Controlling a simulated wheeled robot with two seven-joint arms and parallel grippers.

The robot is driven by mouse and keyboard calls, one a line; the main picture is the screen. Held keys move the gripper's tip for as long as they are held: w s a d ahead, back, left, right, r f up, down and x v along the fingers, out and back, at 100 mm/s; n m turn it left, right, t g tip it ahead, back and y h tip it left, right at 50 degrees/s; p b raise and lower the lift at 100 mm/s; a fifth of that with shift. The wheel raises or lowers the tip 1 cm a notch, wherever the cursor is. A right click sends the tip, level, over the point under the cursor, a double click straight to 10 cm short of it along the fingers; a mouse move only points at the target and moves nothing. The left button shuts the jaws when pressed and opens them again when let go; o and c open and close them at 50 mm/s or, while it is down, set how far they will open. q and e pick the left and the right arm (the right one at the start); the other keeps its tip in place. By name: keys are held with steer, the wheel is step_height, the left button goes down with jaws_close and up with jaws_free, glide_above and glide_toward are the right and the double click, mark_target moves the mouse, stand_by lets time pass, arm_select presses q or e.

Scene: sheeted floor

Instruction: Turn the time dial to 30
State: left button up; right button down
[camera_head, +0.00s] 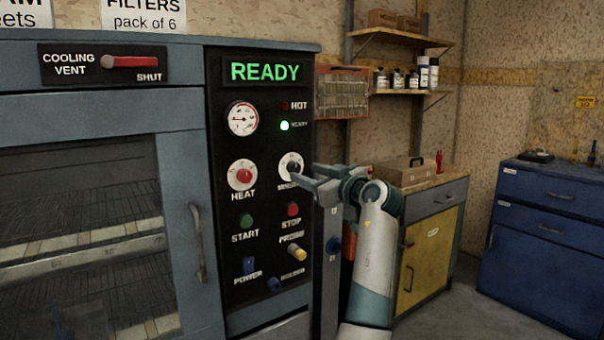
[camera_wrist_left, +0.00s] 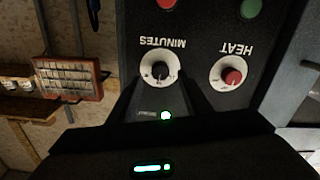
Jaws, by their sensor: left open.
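The time dial (camera_head: 291,165), labelled MINUTES, is a black knob on a white round scale on the black control panel. In the wrist view the dial (camera_wrist_left: 159,70) appears upside down, and I cannot read its setting. My left gripper (camera_head: 303,177) is open just to the right of the dial in the head view and partly covers its label. In the wrist view its dark fingers (camera_wrist_left: 158,86) lie to either side of the dial's lower part. I cannot tell whether they touch the knob. My right gripper is not in view.
The red HEAT knob (camera_head: 243,175) sits left of the dial. Green START (camera_head: 246,221) and red STOP (camera_head: 293,209) buttons lie below. The display (camera_head: 265,72) reads READY. A yellow cabinet (camera_head: 420,262) and blue drawers (camera_head: 548,240) stand to the right.

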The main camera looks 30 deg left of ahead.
arm_select(q)
steer(key=v, duration=1.2)
steer(key=shift+s+d+b, duration=0.2)
steer(key=shift+d+b, duration=0.1)
steer(key=shift+b, duration=0.1)
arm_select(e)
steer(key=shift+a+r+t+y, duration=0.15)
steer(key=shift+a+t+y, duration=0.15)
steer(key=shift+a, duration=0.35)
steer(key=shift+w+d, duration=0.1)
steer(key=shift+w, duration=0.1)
